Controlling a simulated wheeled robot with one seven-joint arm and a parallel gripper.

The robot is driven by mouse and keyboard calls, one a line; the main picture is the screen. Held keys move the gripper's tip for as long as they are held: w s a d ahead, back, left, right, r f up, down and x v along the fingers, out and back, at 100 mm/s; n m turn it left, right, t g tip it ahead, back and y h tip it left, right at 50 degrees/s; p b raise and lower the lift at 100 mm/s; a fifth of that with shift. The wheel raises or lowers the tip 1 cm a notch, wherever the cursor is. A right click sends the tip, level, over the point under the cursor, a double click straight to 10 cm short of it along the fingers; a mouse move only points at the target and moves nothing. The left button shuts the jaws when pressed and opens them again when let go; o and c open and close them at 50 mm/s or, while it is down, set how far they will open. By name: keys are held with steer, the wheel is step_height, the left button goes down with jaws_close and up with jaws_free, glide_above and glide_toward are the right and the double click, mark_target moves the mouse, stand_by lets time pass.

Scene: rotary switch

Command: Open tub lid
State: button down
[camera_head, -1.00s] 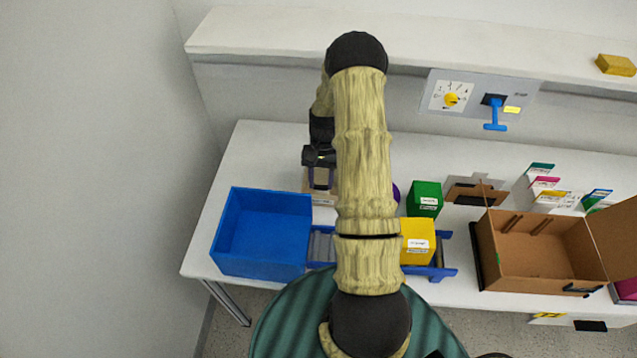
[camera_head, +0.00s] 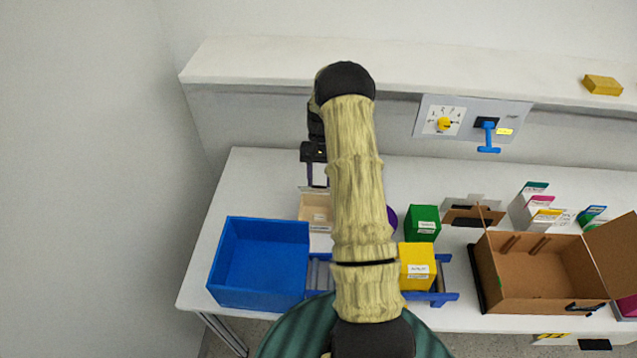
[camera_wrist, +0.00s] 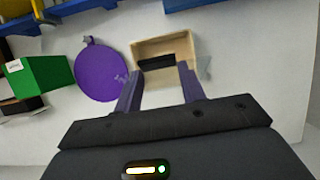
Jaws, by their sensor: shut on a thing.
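A small beige tub (camera_head: 315,222) stands on the table behind the blue bin; it shows open-topped in the wrist view (camera_wrist: 181,44). My gripper (camera_head: 317,186) is above the tub, clear of its rim. In the wrist view, my gripper's two purple fingers (camera_wrist: 160,72) close on a dark handle bar (camera_wrist: 157,62). The bar appears to belong to a thin, see-through lid, whose faint edge (camera_wrist: 205,68) shows beside the right finger. Most of the lid is hard to make out.
A blue bin (camera_head: 222,265) stands in front of the tub. A purple round thing (camera_wrist: 98,70), a green box (camera_head: 422,222) and a yellow box (camera_head: 416,264) lie to its right in the head view. A shelf (camera_head: 450,80) with a switch panel (camera_head: 465,116) runs behind.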

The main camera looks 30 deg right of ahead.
steer(key=shift+w+d+f, duration=0.1)
steer(key=shift+w+d, duration=0.05)
steer(key=shift+w, duration=0.05)
